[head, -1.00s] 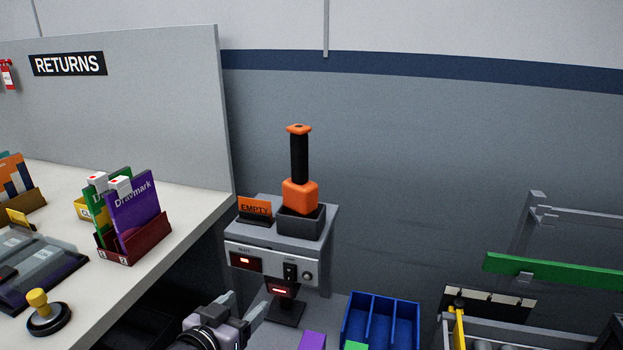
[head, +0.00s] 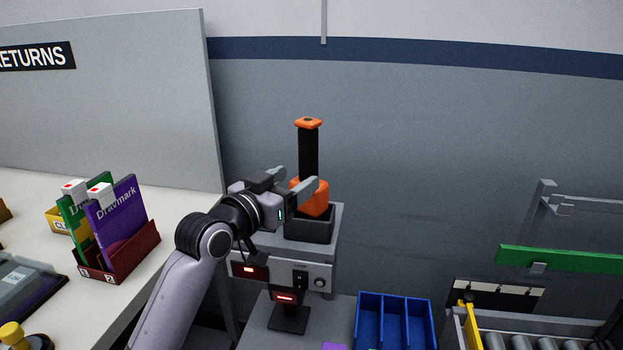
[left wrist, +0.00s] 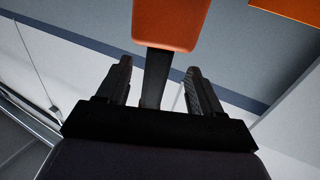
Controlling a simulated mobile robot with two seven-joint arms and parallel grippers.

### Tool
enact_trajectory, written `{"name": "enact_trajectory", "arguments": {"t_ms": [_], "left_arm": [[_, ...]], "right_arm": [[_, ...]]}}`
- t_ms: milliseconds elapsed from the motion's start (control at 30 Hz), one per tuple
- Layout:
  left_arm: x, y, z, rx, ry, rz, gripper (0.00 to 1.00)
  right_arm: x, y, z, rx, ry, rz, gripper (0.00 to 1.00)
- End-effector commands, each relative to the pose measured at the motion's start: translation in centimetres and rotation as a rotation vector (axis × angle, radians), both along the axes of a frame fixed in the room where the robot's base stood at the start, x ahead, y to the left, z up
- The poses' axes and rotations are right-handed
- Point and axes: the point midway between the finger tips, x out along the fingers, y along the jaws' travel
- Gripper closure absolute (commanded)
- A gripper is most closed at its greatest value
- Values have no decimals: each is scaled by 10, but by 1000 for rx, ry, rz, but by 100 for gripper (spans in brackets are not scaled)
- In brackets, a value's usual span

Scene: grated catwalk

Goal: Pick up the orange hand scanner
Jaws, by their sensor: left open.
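The orange hand scanner (head: 308,155) stands upright in a dark cradle (head: 309,232) on a grey stand. It has an orange cap, a black handle and an orange lower body. My left gripper (head: 295,183) is open at the scanner's lower left, partly covering its orange body. My right gripper is not in view.
The stand's front panel (head: 310,275) has red lights and a knob. A blue divided bin (head: 395,322) sits at the lower right, near a roller conveyor (head: 530,335). A white counter (head: 180,215) with a dark red card holder (head: 125,255) is at left.

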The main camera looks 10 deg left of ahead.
Motion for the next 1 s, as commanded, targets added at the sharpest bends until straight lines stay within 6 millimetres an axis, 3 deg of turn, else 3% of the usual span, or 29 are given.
{"name": "enact_trajectory", "arguments": {"t_ms": [467,800,1000], "left_arm": [[21,-9,4,0,-1,-1,34],[55,-24,10,0,0,0,34],[65,-28,10,0,-1,0,34]], "right_arm": [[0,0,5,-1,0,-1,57],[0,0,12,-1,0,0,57],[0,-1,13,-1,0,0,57]]}}
